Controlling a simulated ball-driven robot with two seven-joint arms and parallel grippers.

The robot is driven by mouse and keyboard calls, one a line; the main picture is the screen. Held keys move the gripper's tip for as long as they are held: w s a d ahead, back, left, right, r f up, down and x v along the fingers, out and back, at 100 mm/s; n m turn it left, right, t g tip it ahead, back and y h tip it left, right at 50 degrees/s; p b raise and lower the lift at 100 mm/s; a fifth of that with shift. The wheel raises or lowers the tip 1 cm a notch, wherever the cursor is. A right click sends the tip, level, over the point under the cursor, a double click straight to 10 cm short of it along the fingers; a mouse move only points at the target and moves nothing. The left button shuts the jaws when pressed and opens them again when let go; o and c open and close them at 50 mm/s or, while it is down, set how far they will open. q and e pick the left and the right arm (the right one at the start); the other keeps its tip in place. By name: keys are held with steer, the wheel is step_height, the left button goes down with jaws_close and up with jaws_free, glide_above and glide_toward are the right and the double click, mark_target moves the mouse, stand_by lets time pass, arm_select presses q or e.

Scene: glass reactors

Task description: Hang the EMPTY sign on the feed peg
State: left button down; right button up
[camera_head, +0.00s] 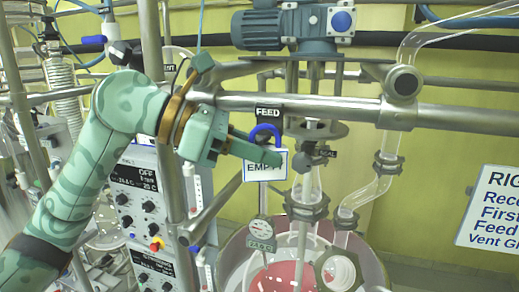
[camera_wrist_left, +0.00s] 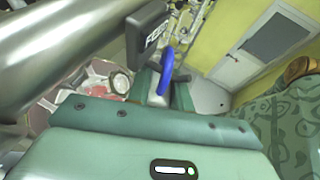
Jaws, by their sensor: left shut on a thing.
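The EMPTY sign (camera_head: 257,174) is a white card with a blue hook (camera_head: 265,130) on top. My left gripper (camera_head: 270,156) is shut on the sign near its top edge, and its fingers hide part of the lettering. In the left wrist view the blue hook (camera_wrist_left: 167,71) stands up between the fingers (camera_wrist_left: 163,98). The black FEED label (camera_head: 269,112) is on the steel rail just above the hook.
The thick steel rail (camera_head: 330,106) runs across at the label's height. A control box (camera_head: 138,196) is behind my left arm. A notice board (camera_head: 492,208) is at far right.

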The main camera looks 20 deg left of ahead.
arm_select(q)
steer(key=shift+w+f+b, duration=0.2)
steer(key=shift+f+b, duration=0.25)
steer(key=shift+f, duration=0.1)
stand_by(0.7)
steer(key=c, duration=0.5)
jaws_free()
steer(key=shift+b+v, duration=0.3)
steer(key=shift+v, duration=3.25)
